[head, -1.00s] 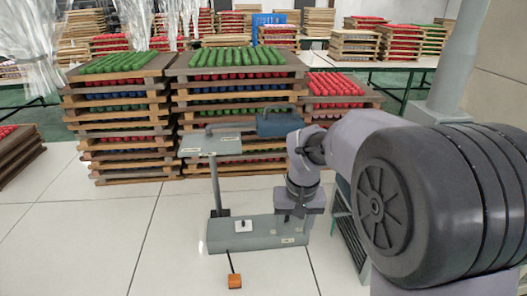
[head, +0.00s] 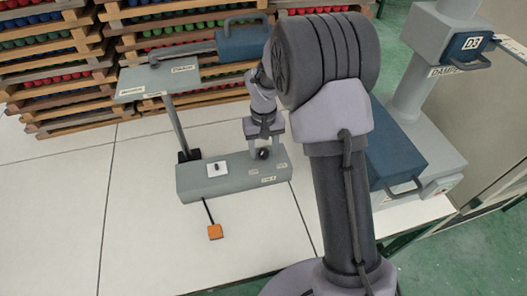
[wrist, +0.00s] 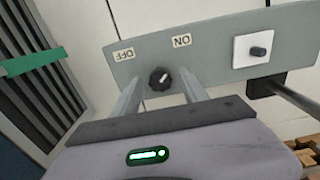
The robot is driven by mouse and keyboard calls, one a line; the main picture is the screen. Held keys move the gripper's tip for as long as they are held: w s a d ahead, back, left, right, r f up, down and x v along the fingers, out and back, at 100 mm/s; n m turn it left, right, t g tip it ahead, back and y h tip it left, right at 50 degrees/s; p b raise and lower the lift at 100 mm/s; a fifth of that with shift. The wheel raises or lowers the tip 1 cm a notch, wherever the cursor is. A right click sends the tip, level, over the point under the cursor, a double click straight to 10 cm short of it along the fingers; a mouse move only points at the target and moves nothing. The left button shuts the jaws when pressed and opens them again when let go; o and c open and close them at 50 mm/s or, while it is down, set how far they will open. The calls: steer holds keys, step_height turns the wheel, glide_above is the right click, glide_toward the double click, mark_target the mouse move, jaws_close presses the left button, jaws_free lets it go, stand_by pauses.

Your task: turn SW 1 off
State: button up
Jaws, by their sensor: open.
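A grey switch box (head: 225,177) stands on the white table. A black rotary knob (wrist: 160,78) sits on its face, between an OFF label (wrist: 124,54) and an ON label (wrist: 182,41); its pale pointer mark seems to lean toward ON. The knob also shows in the head view (head: 263,154). I cannot read which label says SW 1. My gripper (wrist: 161,80) is open, its two fingers on either side of the knob in the wrist view. I cannot tell whether they touch it. In the head view my gripper (head: 264,143) is at the box's right part.
A white plate with a small dark switch (head: 217,168) is left of the knob. Blue-grey equipment (head: 400,155) stands right; stacked trays are behind.

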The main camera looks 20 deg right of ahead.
jaws_close()
steer(key=shift+n+p, duration=0.4)
steer(key=shift+p, duration=0.05)
steer(key=n+p, duration=0.2)
steer(key=n, duration=0.1)
steer(key=shift+r, duration=0.1)
steer(key=n+p, duration=0.4)
steer(key=n, duration=0.1)
steer(key=n+p, duration=0.2)
steer(key=n, duration=0.2)
steer(key=shift+n, duration=0.4)
steer(key=shift+w+n+p, duration=0.1)
steer(key=shift+n+p, duration=0.8)
steer(key=shift+n, duration=1.2)
